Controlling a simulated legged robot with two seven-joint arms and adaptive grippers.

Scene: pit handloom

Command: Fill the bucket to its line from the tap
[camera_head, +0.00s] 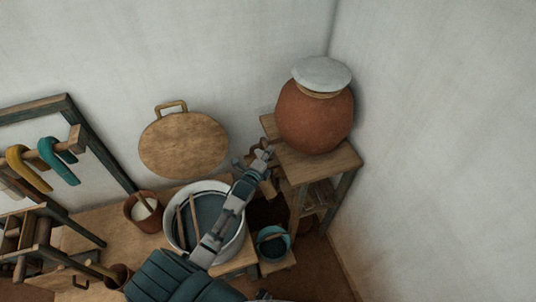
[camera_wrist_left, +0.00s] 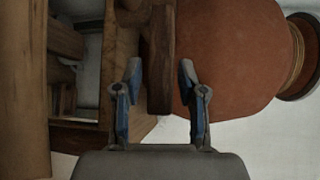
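A small round bucket (camera_head: 273,243) with a teal rim and dark inside sits low beside the pot stand in the head view. Its fill line and water level cannot be made out. A big clay pot (camera_head: 315,122) with a pale lid stands on the wooden stand; its side also fills the right of the left wrist view (camera_wrist_left: 225,60). A wooden piece, perhaps the tap (camera_wrist_left: 161,60), projects beside the pot. My left gripper (camera_wrist_left: 160,75) is open, its fingers spread either side of that piece's lower end. In the head view the left gripper (camera_head: 258,158) is by the stand's left edge.
A wide pale basin (camera_head: 243,240) with sticks across it stands on the wooden bench below my left arm. A clay cup (camera_head: 143,212) is left of it. The stand's top (camera_head: 340,163) and legs are close to the gripper. Walls close the back and right.

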